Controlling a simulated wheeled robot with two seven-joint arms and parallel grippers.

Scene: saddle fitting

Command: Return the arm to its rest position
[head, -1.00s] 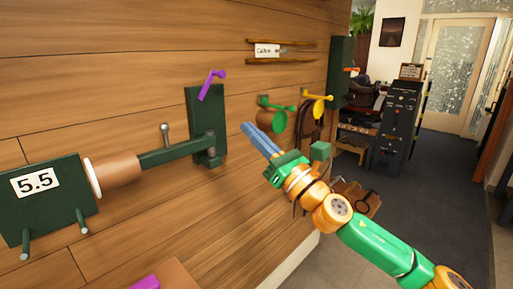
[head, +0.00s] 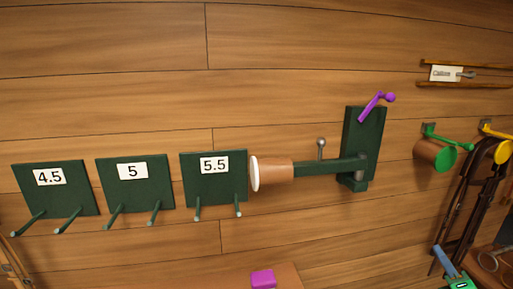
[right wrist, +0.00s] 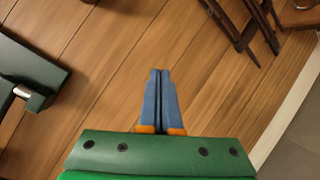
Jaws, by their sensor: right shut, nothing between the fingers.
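My right gripper (head: 444,262) shows at the bottom right corner of the head view, with only its blue fingers and a bit of green body in frame. In the right wrist view its two blue fingers (right wrist: 160,100) lie together, shut and empty, in front of the wooden wall. The rest of my right arm is out of the head view. My left gripper is in neither view.
A green wall bracket (head: 364,145) carries an arm with a brown, white-rimmed cylinder (head: 275,173). Green pegged plates marked 4.5 (head: 55,190), 5 (head: 134,184) and 5.5 (head: 214,180) hang left. Dark straps (head: 468,205) hang near my right gripper. A purple item (head: 263,278) sits below.

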